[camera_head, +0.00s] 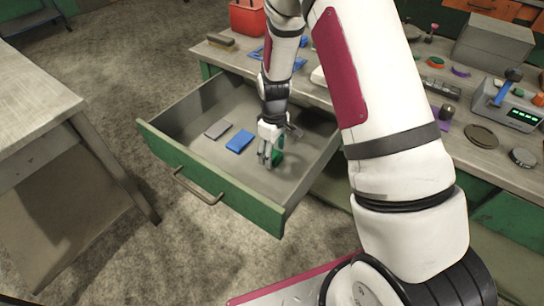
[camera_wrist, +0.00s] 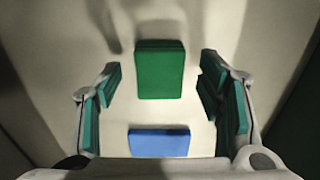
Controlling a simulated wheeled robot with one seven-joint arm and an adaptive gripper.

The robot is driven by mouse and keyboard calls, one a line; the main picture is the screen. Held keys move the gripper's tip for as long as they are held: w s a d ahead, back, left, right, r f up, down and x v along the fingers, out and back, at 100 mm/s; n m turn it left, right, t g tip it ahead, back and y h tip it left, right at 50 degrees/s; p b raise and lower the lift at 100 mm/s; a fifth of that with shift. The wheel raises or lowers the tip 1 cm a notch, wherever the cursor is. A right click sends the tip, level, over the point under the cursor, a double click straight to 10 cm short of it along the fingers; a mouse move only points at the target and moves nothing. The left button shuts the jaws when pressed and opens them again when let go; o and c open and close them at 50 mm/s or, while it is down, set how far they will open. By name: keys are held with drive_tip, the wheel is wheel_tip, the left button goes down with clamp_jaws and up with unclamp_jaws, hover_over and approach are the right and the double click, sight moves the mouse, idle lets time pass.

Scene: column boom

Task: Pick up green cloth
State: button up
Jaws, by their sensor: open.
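The green cloth (camera_wrist: 160,69) is a folded rectangular block lying flat on the drawer floor. In the wrist view it lies centred between and a little beyond the two fingers of my gripper (camera_wrist: 160,90). The fingers are spread apart with nothing between them that I can see touching. In the head view my gripper (camera_head: 269,158) points down inside the open drawer (camera_head: 203,194). The green cloth shows only in part there (camera_head: 278,156), as my gripper hides some of it.
A blue folded cloth (camera_head: 240,141) lies left of my gripper in the drawer and near the gripper's base in the wrist view (camera_wrist: 159,143). A grey folded piece (camera_head: 217,130) lies farther left. The drawer's walls surround them. A cluttered workbench (camera_head: 470,125) stands behind.

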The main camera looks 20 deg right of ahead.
drive_tip(key=shift+f, duration=0.8)
drive_tip(key=shift+c, duration=0.6)
drive_tip(key=c, duration=1.1)
